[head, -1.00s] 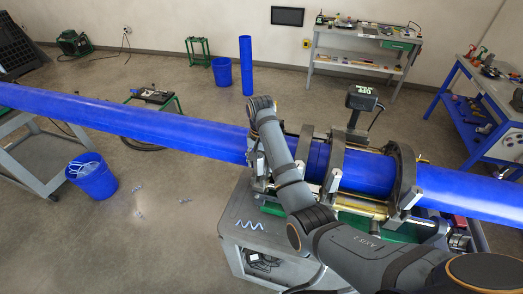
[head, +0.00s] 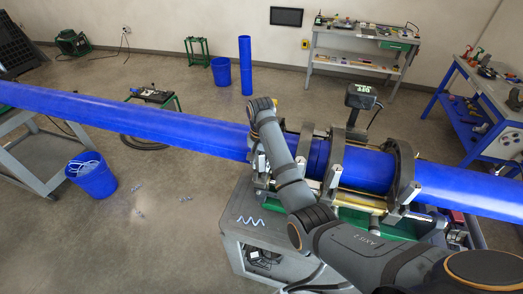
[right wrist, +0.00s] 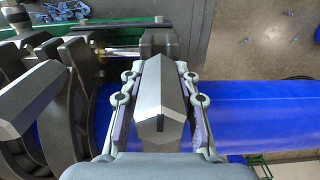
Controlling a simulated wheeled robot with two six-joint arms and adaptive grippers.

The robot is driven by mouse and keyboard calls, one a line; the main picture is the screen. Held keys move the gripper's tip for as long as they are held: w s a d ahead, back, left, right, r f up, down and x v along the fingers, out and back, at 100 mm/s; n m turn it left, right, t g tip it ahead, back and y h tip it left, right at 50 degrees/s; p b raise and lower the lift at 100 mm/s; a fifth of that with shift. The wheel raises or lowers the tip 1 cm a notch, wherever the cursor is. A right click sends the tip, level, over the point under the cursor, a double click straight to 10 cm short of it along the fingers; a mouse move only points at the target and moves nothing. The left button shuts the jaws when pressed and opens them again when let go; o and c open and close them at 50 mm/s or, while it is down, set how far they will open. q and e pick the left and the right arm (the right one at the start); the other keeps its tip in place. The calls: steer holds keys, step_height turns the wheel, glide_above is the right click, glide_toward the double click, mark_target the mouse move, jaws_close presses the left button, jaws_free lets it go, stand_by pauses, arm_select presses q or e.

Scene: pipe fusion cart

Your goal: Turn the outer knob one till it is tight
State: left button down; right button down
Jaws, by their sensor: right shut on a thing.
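The outer knob (right wrist: 158,104) is a grey, faceted block, seen between my finger pads in the right wrist view. My right gripper (right wrist: 158,110) is shut on it, one finger on each side. In the head view my right gripper (head: 259,162) reaches down at the left end of the fusion machine, beside the blue pipe; my wrist hides most of the knob there. A second grey knob (right wrist: 30,103) stands to the left in the right wrist view, apart from my fingers. My left gripper is not in view.
The long blue pipe (head: 120,117) runs across through dark clamp rings (head: 404,172) on the cart (head: 240,215). A blue bucket (head: 92,177) stands at left on open floor. A workbench (head: 360,50) is at the back, a blue tool cart (head: 480,110) at right.

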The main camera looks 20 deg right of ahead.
steer(key=shift+m, duration=1.1)
steer(key=shift+s+m, duration=0.1)
steer(key=shift+m, duration=0.6)
steer(key=c, duration=1.3)
jaws_free()
steer(key=o, duration=0.7)
steer(key=shift+s+a+r, duration=0.15)
steer(key=o, duration=0.6)
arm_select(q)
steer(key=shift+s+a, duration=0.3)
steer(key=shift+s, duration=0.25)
